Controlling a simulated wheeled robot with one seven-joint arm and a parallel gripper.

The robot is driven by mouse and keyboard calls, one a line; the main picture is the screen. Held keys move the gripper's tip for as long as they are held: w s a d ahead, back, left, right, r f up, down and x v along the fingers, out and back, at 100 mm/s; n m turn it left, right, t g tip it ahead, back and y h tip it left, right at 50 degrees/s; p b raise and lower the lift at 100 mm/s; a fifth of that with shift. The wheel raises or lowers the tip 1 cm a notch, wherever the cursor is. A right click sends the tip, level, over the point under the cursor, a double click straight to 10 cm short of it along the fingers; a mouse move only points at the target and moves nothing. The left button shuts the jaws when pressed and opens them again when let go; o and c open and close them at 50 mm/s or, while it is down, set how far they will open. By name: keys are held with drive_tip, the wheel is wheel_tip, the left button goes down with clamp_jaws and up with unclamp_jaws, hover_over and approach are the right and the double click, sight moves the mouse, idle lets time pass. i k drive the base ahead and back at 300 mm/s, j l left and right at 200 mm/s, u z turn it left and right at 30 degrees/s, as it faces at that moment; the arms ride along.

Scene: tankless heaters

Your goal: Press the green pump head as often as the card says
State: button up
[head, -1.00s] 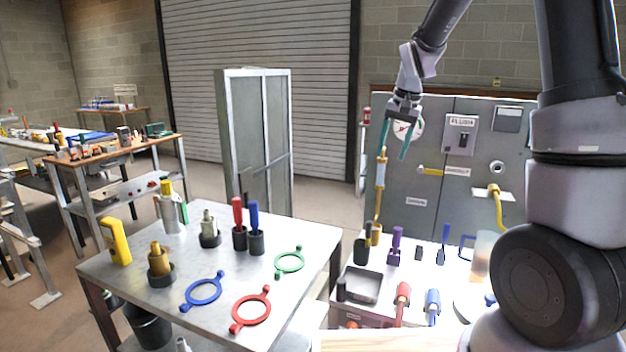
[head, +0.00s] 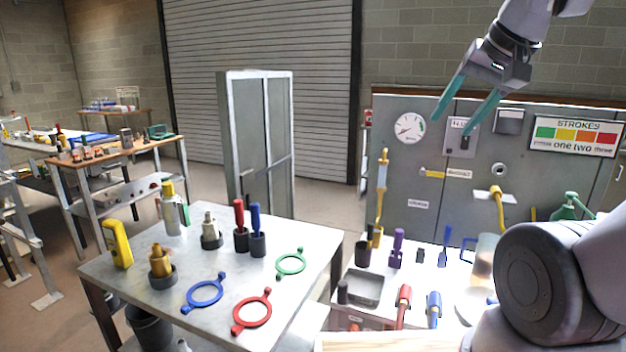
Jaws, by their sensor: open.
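The green pump head (head: 571,198) stands at the right on the white worktop, on a green bottle whose lower part is partly hidden by my arm. The card (head: 577,137) is on the grey cabinet above it. Its heading looks like "STROKEY", over a row of green, yellow-orange and red patches. A line below seems to read "press one two three"; the small print is blurred. My gripper (head: 454,125) is open and empty, its two teal fingers pointing down-left in front of the cabinet, up and left of the pump head and apart from it.
The grey cabinet (head: 400,205) carries a gauge (head: 409,128), a switch plate and a yellow lever (head: 497,208). On the white worktop stand a grey tray (head: 364,288), a purple-handled tool (head: 397,248), and red and blue handles. A metal table (head: 215,275) with colored rings stands left.

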sight(571, 196)
drive_tip(key=z, duration=1.35)
